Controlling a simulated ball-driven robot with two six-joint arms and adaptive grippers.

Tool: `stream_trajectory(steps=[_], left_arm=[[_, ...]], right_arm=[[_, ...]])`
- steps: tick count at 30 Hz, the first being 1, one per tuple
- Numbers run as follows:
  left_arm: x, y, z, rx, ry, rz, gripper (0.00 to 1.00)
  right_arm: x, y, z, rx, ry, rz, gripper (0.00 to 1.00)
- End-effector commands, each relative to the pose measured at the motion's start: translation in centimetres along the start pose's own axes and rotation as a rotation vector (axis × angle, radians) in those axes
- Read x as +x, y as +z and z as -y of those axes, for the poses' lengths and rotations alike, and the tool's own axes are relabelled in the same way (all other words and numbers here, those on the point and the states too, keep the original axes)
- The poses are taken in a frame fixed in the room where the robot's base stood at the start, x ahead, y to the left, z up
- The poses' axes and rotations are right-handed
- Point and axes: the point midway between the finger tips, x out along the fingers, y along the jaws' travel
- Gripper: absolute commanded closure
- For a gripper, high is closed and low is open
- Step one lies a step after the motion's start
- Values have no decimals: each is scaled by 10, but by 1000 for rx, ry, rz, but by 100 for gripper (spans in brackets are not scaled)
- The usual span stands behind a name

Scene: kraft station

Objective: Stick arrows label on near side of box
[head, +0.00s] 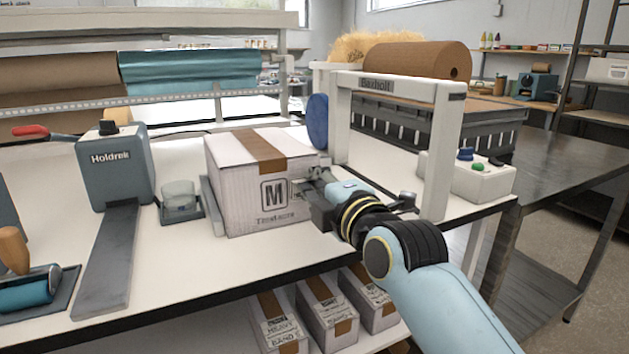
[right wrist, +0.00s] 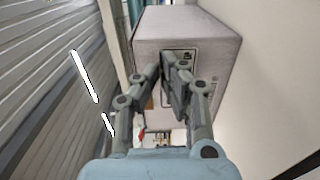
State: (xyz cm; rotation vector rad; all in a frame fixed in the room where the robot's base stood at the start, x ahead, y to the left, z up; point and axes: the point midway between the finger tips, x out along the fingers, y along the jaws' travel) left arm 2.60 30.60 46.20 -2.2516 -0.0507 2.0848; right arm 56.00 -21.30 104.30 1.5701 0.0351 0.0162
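The box (head: 250,178) is a pale carton with brown tape over its top. It stands on the white bench, and its near side carries a printed M mark and text. My right gripper (head: 312,190) is at the right part of this near side, and its tips look very close to the face. In the right wrist view, its fingers (right wrist: 161,78) come together in front of the box (right wrist: 215,55), covering part of the dark print. I see no label between them. I cannot make out an arrows label anywhere. My left gripper is out of view.
A grey Holdrek device (head: 115,170) and a small clear cup (head: 179,195) stand left of the box. Several cartons (head: 325,315) sit on the shelf below.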

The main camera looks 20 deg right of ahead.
Motion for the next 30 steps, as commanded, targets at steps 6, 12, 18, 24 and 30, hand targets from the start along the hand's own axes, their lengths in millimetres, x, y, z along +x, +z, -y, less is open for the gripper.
stream_trajectory(steps=[6,12,18,24,30], left_arm=[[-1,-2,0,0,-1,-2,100],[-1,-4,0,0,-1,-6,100],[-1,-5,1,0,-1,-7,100],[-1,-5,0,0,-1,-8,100],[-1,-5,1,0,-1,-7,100]], right_arm=[[0,0,0,0,0,0,100],[0,0,0,0,-1,0,100],[0,0,0,0,-1,0,100],[2,0,0,0,0,0,100],[6,0,0,0,-1,0,100]])
